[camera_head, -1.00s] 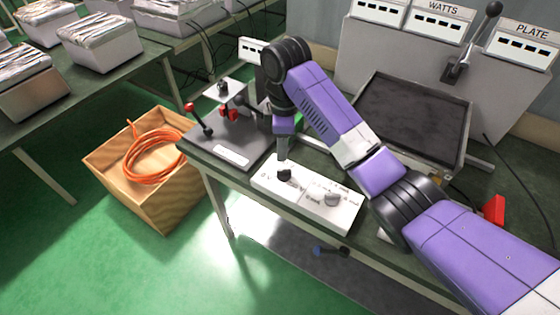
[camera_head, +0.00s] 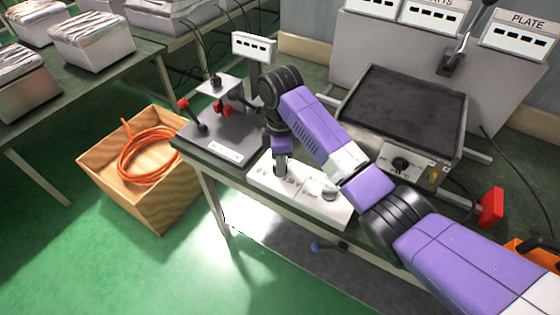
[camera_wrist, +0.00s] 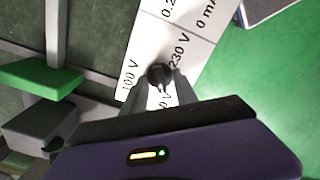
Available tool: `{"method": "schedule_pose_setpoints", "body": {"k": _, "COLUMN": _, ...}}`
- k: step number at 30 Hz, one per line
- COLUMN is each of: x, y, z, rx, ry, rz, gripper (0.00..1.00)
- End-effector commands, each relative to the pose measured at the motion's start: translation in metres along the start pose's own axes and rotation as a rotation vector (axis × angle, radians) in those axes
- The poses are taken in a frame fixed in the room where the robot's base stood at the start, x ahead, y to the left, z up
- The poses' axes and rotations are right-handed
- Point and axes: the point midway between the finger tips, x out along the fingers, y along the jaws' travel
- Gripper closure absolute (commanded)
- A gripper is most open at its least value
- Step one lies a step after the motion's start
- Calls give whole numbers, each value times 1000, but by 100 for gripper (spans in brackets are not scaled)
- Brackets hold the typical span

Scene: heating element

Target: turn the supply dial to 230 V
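The supply dial (camera_wrist: 159,76) is a small black knob on a white control panel (camera_wrist: 140,52), with labels 100 V, 230 V and a partly hidden one ending in V around it. In the wrist view my gripper (camera_wrist: 162,80) has its two grey fingers down on either side of the dial, close against it. I cannot tell whether they press on it. The dial's pointer direction is not clear. In the head view my gripper (camera_head: 280,168) points down onto the left part of the panel (camera_head: 335,212) and hides the dial.
A second, grey knob (camera_head: 329,193) sits on the panel's right half. A dark base with a red-tipped lever (camera_head: 184,104) is at the left. A heating plate (camera_head: 405,105) with its own black dial (camera_head: 400,164) stands behind right. A crate (camera_head: 150,208) with orange cable is on the floor.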

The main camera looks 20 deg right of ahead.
Motion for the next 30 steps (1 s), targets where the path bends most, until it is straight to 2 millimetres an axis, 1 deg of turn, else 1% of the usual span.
{"method": "schedule_pose_setpoints", "body": {"k": 2, "x": 0, "y": 0, "z": 0, "rx": 0, "ry": 0, "rz": 0, "gripper": 65}}
{"method": "schedule_pose_setpoints", "body": {"k": 3, "x": 0, "y": 0, "z": 0, "rx": 0, "ry": 0, "rz": 0, "gripper": 69}}
{"method": "schedule_pose_setpoints", "body": {"k": 5, "x": 0, "y": 0, "z": 0, "rx": 0, "ry": 0, "rz": 0, "gripper": 81}}
{"method": "schedule_pose_setpoints", "body": {"k": 6, "x": 0, "y": 0, "z": 0, "rx": 0, "ry": 0, "rz": 0, "gripper": 89}}
{"method": "schedule_pose_setpoints", "body": {"k": 8, "x": 0, "y": 0, "z": 0, "rx": 0, "ry": 0, "rz": 0, "gripper": 100}}
{"method": "schedule_pose_setpoints", "body": {"k": 20, "x": -1, "y": -1, "z": -1, "rx": 25, "ry": 0, "rz": -1, "gripper": 100}}
{"method": "schedule_pose_setpoints", "body": {"k": 26, "x": -3, "y": -1, "z": -1, "rx": 118, "ry": 1, "rz": -2, "gripper": 100}}
{"method": "schedule_pose_setpoints", "body": {"k": 30, "x": -4, "y": -1, "z": -2, "rx": 225, "ry": 0, "rz": -4, "gripper": 100}}
